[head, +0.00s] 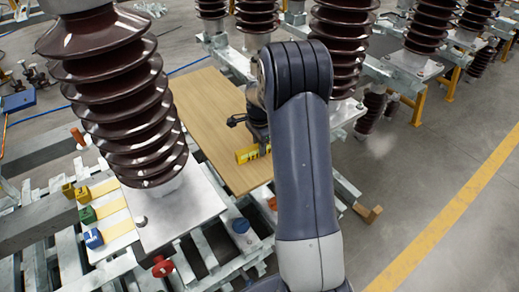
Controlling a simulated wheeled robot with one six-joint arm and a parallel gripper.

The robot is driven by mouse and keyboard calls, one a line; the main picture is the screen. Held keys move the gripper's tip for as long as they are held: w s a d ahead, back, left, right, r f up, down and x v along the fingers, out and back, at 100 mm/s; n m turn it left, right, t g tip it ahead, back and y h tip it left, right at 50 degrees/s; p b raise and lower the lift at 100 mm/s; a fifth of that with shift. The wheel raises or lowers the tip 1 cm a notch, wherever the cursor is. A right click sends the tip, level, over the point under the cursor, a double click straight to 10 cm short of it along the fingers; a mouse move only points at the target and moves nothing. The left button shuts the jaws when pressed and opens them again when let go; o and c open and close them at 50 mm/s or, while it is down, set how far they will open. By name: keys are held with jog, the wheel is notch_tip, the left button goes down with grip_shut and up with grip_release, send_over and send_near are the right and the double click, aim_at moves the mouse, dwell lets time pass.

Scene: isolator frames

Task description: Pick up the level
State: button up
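A yellow level (246,154) with dark markings lies on the wooden board (205,110), near its right edge. Its right end is hidden behind my arm. My gripper (238,121) shows only in part, as a dark shape left of my arm and just above the level in the picture. My arm hides most of it. I cannot tell whether its fingers are open or shut, or whether they touch the level.
A large brown ribbed insulator (125,100) stands on a metal plate (165,215) to the left. More insulators (340,40) stand behind. Yellow, green and blue blocks (88,215) sit at the lower left. Open floor (400,200) lies to the right.

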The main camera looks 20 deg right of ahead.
grip_shut()
jog(key=shift+r, duration=0.1)
